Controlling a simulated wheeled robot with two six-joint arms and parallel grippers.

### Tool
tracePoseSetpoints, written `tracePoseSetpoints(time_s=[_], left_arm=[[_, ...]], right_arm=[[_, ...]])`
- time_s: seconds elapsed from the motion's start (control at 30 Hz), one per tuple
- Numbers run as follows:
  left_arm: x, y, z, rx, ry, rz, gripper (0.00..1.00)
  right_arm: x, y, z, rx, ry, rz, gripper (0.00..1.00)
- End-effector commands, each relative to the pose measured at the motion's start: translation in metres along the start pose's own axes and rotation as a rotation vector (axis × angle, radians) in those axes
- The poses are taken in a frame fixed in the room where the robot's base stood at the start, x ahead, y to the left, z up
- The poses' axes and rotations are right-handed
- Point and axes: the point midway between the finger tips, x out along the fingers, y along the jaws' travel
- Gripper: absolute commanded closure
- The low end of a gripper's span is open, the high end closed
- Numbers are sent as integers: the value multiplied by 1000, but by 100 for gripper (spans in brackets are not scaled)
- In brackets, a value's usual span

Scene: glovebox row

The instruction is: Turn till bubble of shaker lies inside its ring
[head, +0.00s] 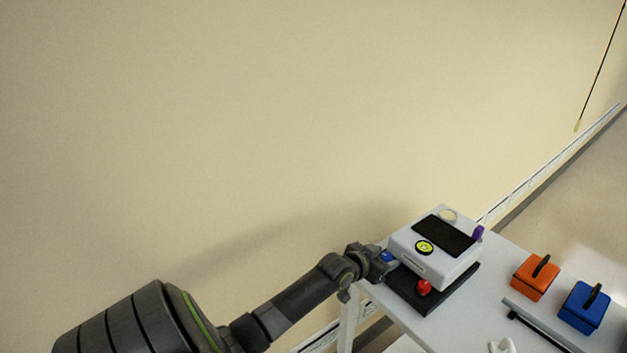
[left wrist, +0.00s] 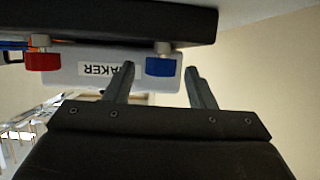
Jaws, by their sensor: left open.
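The shaker (head: 408,262) is a white box with a black top panel, sitting on a dark base plate on the table. A yellow-green bubble level (head: 424,247) is on its top; the bubble's place against the ring is too small to tell. A red knob (head: 424,287) is at its near corner and a blue knob (head: 386,256) at its left corner. My left gripper (head: 384,265) is at the blue knob. In the left wrist view the open fingers (left wrist: 159,68) stand either side of the blue knob (left wrist: 163,67), with gaps. The red knob (left wrist: 43,62) is further left.
The white table (head: 480,312) carries an orange block (head: 535,277) and a blue block (head: 584,307) with dark handles, right of the shaker. A grey bar (head: 540,326) lies in front of them. A purple piece (head: 478,234) shows at the shaker's right corner. A wall stands behind.

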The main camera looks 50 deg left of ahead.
Motion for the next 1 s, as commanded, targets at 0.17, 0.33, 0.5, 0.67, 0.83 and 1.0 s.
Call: tracePoseSetpoints(time_s=[0.17,0.33,0.5,0.67,0.83,1.0], left_arm=[[-1,2,-2,-25,0,-56,50],[0,3,-1,-47,0,-110,50],[0,4,-1,-69,0,-165,50],[-9,5,2,-82,0,-198,50],[-34,10,1,-82,1,-197,50],[-59,15,1,-82,1,-196,50]], right_arm=[[-13,1,-1,0,0,0,64],[-19,2,-2,0,0,0,64],[-24,2,-2,0,0,0,64],[-22,2,-2,0,0,0,64],[-19,2,-2,0,0,0,64],[-16,2,-2,0,0,0,64]])
